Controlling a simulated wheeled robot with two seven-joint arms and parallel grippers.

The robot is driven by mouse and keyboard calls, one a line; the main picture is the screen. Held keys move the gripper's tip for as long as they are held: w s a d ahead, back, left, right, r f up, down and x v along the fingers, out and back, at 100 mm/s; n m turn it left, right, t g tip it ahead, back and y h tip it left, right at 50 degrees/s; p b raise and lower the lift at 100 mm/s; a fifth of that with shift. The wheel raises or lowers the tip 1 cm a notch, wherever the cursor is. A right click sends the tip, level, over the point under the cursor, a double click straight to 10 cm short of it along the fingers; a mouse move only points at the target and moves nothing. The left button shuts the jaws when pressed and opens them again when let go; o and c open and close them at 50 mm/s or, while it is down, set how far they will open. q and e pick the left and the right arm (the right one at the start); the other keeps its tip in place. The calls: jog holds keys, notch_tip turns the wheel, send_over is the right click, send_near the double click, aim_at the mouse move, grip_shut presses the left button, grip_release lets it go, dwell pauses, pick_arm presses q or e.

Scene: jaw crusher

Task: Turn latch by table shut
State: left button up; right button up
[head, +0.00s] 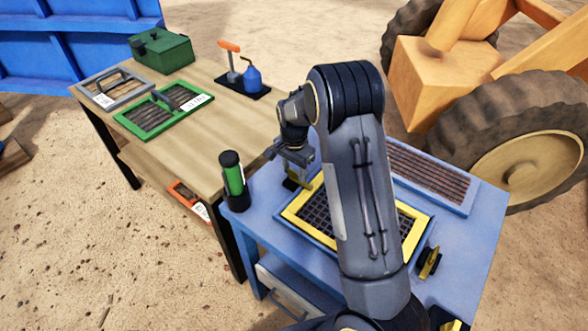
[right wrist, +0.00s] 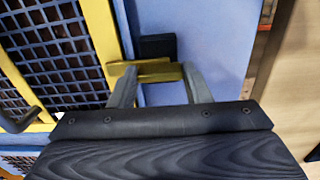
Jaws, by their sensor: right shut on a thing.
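The yellow latch by the table (head: 292,183) sits on the blue crusher top, at the left side of the yellow-framed grate (head: 293,218). My right gripper (head: 298,162) reaches down over this latch and partly hides it. In the right wrist view the latch (right wrist: 150,72) lies between the two fingers of my right gripper (right wrist: 160,80), which is shut on it. Its yellow bar points toward the yellow frame (right wrist: 101,40), and its end is at the frame's edge. A black block (right wrist: 157,46) is beside it. My left gripper is not in view.
A second yellow latch (head: 429,262) is at the grate's right side. The wooden table (head: 200,140) holds green and grey framed screens, a green box and a blue oil can (head: 252,77).

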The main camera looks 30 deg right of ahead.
aim_at(294, 171)
jog(key=o, duration=1)
notch_tip(294, 171, up, 7)
jog(key=shift+r, duration=0.4)
